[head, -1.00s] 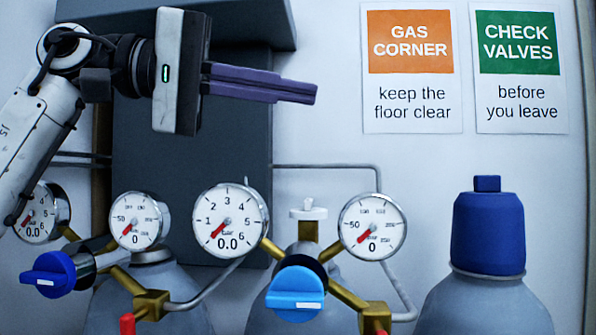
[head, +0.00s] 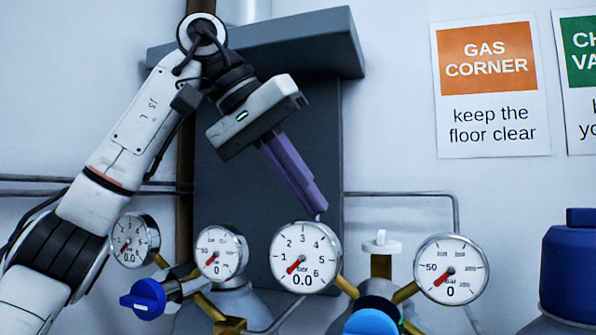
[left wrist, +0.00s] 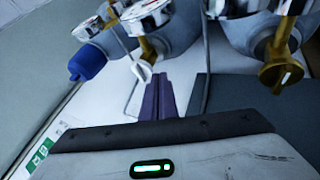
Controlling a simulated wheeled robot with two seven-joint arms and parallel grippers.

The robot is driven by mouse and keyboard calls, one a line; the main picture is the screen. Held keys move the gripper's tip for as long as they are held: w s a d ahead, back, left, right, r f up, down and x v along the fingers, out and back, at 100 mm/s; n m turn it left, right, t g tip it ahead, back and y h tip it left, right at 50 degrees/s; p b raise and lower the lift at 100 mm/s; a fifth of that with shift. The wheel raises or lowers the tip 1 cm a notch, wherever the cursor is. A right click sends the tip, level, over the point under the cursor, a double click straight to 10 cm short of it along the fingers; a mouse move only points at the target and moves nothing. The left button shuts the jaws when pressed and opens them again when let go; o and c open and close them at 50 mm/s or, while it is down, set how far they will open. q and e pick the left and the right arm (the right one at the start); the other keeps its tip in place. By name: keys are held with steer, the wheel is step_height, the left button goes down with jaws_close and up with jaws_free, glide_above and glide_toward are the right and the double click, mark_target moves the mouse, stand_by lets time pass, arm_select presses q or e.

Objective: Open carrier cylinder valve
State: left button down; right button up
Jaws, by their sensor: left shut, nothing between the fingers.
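The middle cylinder carries a brass valve with a white handle (head: 381,243) on top, a light blue regulator knob (head: 370,323) and two gauges, the left one (head: 305,258) reading 0.0 and the right one (head: 451,269) reading 0. The left cylinder has a dark blue knob (head: 143,299) and two gauges near zero. No label says which is the carrier cylinder. My left gripper (head: 320,211) is shut and empty, pointing down and right just above the 0.0 gauge in the picture, left of the white handle. The white handle (left wrist: 142,70) also shows in the left wrist view, left of the purple fingers (left wrist: 158,98).
A blue-capped cylinder (head: 575,262) stands at the right. A dark grey panel (head: 240,165) is behind my left gripper. Thin pipes (head: 400,194) run along the wall.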

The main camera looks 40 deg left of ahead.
mark_target(373, 244)
arm_select(q)
steer(key=w+d+f, duration=0.2)
steer(key=d, duration=0.1)
steer(key=w+d+f, duration=0.1)
steer(key=shift+d+f, duration=0.2)
steer(key=shift+d, duration=0.1)
steer(key=shift+w+d, duration=0.1)
steer(key=shift+d, duration=0.3)
steer(key=shift+d, duration=0.1)
